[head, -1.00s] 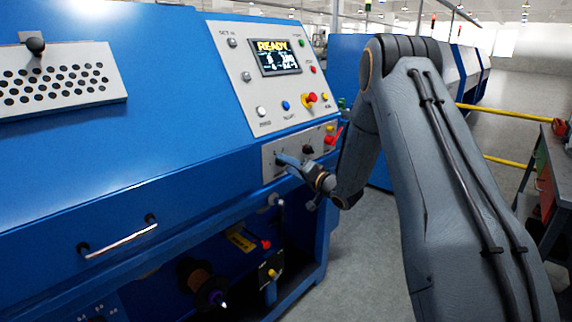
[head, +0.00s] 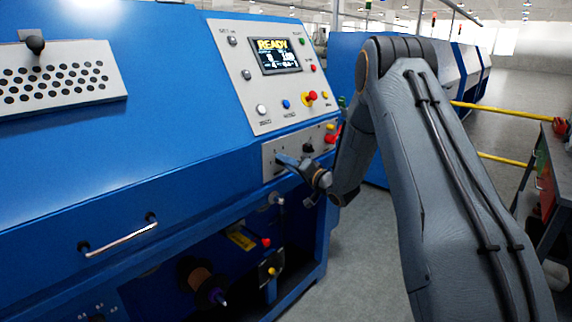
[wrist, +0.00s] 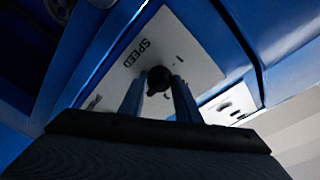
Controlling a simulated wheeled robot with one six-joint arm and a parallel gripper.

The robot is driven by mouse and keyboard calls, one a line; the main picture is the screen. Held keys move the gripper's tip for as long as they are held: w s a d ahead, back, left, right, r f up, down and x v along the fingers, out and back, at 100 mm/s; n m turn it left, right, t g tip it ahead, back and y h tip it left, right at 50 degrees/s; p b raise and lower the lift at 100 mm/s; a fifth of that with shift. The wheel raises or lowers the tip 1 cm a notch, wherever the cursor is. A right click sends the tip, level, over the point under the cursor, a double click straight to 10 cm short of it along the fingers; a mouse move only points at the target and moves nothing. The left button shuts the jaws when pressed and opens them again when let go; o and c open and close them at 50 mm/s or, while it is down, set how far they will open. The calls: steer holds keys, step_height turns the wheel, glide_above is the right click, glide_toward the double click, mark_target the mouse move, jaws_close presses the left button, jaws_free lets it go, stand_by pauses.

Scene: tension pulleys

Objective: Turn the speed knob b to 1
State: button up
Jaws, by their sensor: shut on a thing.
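My gripper (wrist: 158,88) is at the small light-grey control panel and has its two fingers closed on a dark round knob (wrist: 159,76). The knob sits beside the printed word SPEED in the wrist view. Its pointer and number marks are too dark to read, so I cannot tell its setting. In the head view my gripper (head: 283,160) reaches the left part of the grey panel (head: 270,149) and hides the held knob. Another black knob (head: 308,148) shows on the panel to the right of my gripper.
A display (head: 275,56) reading READY sits above, with several buttons and a red-and-yellow stop button (head: 310,97). A red handle (head: 331,138) is at the panel's right end. A bar handle (head: 120,238) juts out lower left.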

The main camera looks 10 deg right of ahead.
steer(key=shift+w+d+f+m+g+y+b, duration=0.15)
steer(key=shift+m+g+y+b, duration=0.35)
steer(key=shift+m+b, duration=4.4)
steer(key=shift+d+r+m+g+y+b, duration=0.1)
steer(key=shift+m+g+y+b, duration=0.4)
steer(key=shift+m+b, duration=4.35)
steer(key=shift+w+d+f+m+g+y+b, duration=0.25)
steer(key=shift+m+y+b, duration=0.45)
steer(key=shift+m+b, duration=4.2)
steer(key=m+p, duration=0.2)
steer(key=p, duration=0.1)
steer(key=m+p, duration=0.1)
steer(key=m, duration=0.1)
steer(key=shift+s+a+r, duration=0.1)
steer(key=shift+s+r, duration=0.05)
steer(key=shift+r, duration=0.1)
steer(key=o, duration=1.1)
steer(key=shift+c, duration=0.2)
